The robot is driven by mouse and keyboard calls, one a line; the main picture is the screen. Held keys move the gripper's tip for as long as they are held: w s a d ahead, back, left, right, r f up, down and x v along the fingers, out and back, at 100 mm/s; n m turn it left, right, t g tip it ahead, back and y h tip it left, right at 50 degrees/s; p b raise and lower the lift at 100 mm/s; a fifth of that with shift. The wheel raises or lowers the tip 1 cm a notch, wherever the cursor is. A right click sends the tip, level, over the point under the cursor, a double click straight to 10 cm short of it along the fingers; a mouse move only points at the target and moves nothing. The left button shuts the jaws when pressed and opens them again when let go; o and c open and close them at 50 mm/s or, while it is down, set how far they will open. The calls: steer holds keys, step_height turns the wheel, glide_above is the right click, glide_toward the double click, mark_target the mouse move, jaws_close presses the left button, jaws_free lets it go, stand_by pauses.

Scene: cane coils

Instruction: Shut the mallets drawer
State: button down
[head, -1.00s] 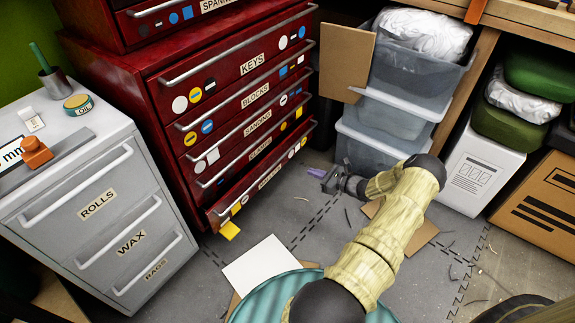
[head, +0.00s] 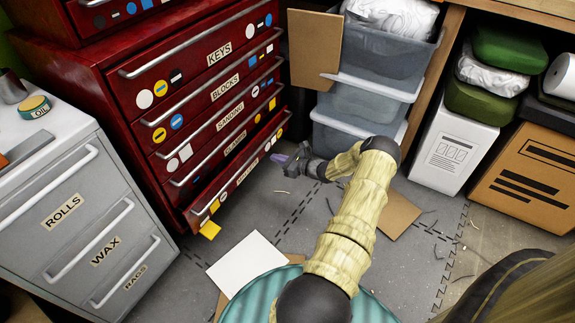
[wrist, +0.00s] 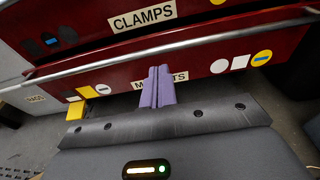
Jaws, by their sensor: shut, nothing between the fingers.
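The mallets drawer (head: 229,191) is the bottom drawer of the red cabinet in the head view. Its front stands out a little beyond the drawers above. In the wrist view its front (wrist: 121,82) spans the picture, with a long metal bar handle (wrist: 220,41) along its top. My gripper (head: 280,159) is in front of the drawer, low over the floor. In the wrist view its purple fingers (wrist: 158,86) are together and empty, pointing at the drawer front and hiding the middle of the MALLETS label (wrist: 180,77). Whether they touch the front I cannot tell.
A grey cabinet (head: 78,215) stands left of the red one. Clear bins (head: 350,130) with a cardboard flap (head: 314,48) stand behind my gripper. A yellow tag (head: 210,229) sticks out below the drawer. White paper (head: 247,263) lies on the floor.

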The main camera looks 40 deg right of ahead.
steer(key=b, duration=0.3)
glide_toward(249, 148)
steer(key=w+f, duration=0.1)
steer(key=f, duration=0.1)
steer(key=shift+w+a+r, duration=0.2)
steer(key=shift+w+a, duration=0.35)
steer(key=shift+w, duration=0.05)
steer(key=x, duration=0.3)
steer(key=r+x, duration=0.1)
steer(key=shift+w+a+f+b, duration=0.1)
steer(key=shift+w+f+b, duration=0.05)
steer(key=shift+w+b, duration=0.2)
steer(key=shift+w+r, duration=0.1)
steer(key=shift+r, duration=0.1)
